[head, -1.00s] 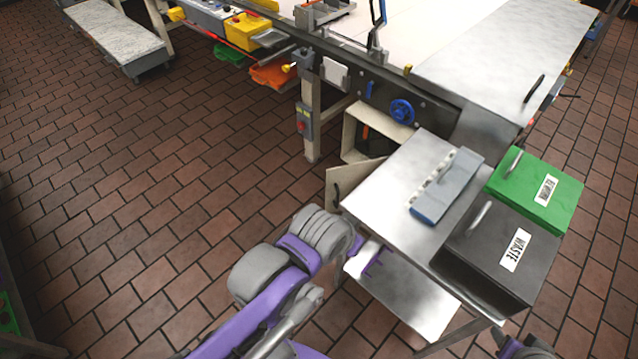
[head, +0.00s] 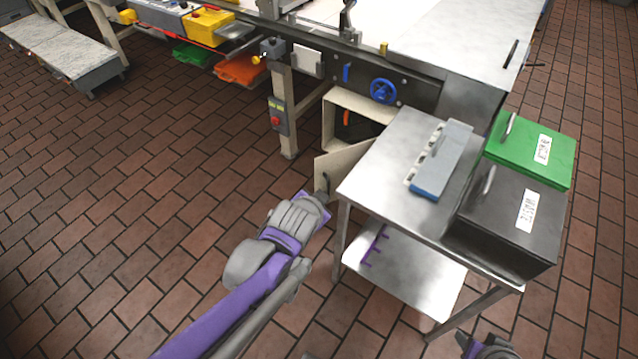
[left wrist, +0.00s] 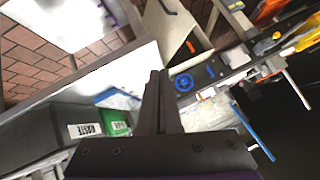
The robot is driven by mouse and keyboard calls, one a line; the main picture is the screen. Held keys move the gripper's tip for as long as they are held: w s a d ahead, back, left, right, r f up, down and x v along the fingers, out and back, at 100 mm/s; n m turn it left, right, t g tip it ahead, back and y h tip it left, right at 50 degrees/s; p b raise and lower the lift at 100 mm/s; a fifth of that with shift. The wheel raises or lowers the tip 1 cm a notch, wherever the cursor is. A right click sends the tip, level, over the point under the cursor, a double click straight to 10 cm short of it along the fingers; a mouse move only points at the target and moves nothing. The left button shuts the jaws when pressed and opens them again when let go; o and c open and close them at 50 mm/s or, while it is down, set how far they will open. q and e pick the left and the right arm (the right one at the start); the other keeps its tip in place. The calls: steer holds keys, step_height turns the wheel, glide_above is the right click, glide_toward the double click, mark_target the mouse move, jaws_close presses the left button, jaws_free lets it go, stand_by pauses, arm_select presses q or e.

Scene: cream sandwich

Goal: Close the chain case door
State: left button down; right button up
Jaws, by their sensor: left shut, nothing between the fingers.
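The chain case (head: 330,122) is a beige open-fronted box under the machine's end, with something orange and dark inside. Its beige door (head: 345,160) stands open toward me and has a dark handle. My left gripper (head: 325,194) is shut and empty, close to the door's handle side in the head view; I cannot tell whether it touches. In the left wrist view the shut fingers (left wrist: 160,76) point toward the beige door (left wrist: 168,25) and its dark handle. Part of my right gripper (head: 486,348) shows at the bottom edge; its fingers are unclear.
A steel table (head: 385,170) stands right beside the door, with a grey-blue box (head: 445,160) on top and a lower shelf (head: 420,285). Black (head: 510,225) and green (head: 525,155) bins adjoin it. The brick floor (head: 140,210) to the left is clear.

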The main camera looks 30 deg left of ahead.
arm_select(q)
steer(key=w+a+f+m+t+y+b, duration=0.1)
steer(key=w+a+f+m+t+b, duration=0.1)
steer(key=w+a+f+m+b, duration=0.25)
steer(key=w+a+f+m+t+y+b, duration=0.1)
steer(key=w+a+f+t+b, duration=0.1)
steer(key=w+f+b, duration=0.35)
steer(key=m+t+b, duration=0.4)
steer(key=m+b, duration=0.3)
glide_toward(323, 167)
steer(key=w+d, duration=0.2)
steer(key=w, duration=0.2)
steer(key=shift+w+a+h, duration=0.2)
steer(key=shift+w+a, duration=0.05)
steer(key=shift+a, duration=0.35)
steer(key=shift+w+a+h, duration=0.2)
steer(key=shift+w+a, duration=0.05)
steer(key=shift+a, duration=0.35)
steer(key=shift+w+a, duration=0.35)
steer(key=shift+a, duration=0.1)
arm_select(e)
step_height(323, 167, down, 21)
steer(key=g, duration=0.1)
steer(key=shift+s+a+r, duration=0.15)
steer(key=shift+s, duration=0.3)
